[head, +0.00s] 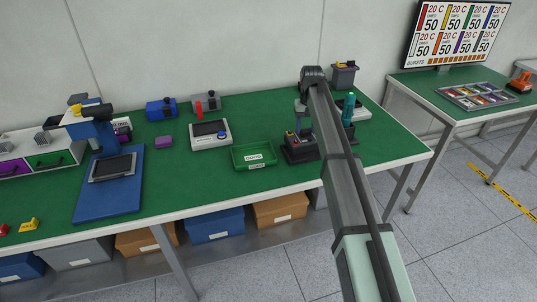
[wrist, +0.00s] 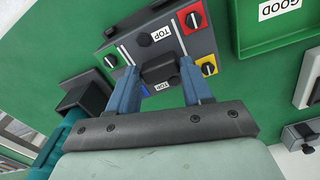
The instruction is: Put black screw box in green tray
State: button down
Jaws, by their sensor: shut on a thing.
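My gripper (wrist: 160,78) points down, its two blue fingers closed around a small black block, which I take to be the black screw box (wrist: 158,70). In the head view my gripper (head: 300,118) is just above that fixture (head: 300,148), and the held block cannot be made out. The green tray (head: 236,158), labelled "GOOD", stands left of the fixture; it also shows in the wrist view (wrist: 244,28). It looks empty.
A teal bottle-like tool (head: 348,110) stands right of the fixture, with a grey bin (head: 343,76) behind. A white device with a screen (head: 210,133) is left of the tray. Table is clear in front of the tray.

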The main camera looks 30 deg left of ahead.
dwell(0.3)
jog(key=shift+s+a, duration=0.2)
jog(key=shift+a, duration=0.15)
jog(key=s+a+r+n, duration=0.1)
jog(key=s+a+r, duration=0.2)
jog(key=s+a, duration=0.4)
jog(key=s+a+r+n, duration=0.1)
jog(key=s+a+r, duration=0.25)
jog(key=a, duration=0.55)
jog(key=shift+s+d+f+m, duration=0.15)
jog(key=shift+f+m, duration=0.3)
jog(key=shift+f, duration=1.25)
jog(key=shift+s+f+m, duration=0.25)
jog(key=shift+f+m, duration=0.15)
jog(key=shift+f, duration=1.25)
jog(key=shift+s+d+f+m, duration=0.15)
jog(key=shift+f+m, duration=0.3)
jog(key=shift+f, duration=1.25)
jog(key=shift+a+f, duration=0.1)
jog(key=shift+f, duration=0.1)
jog(key=shift+c, duration=2.4)
grip_release()
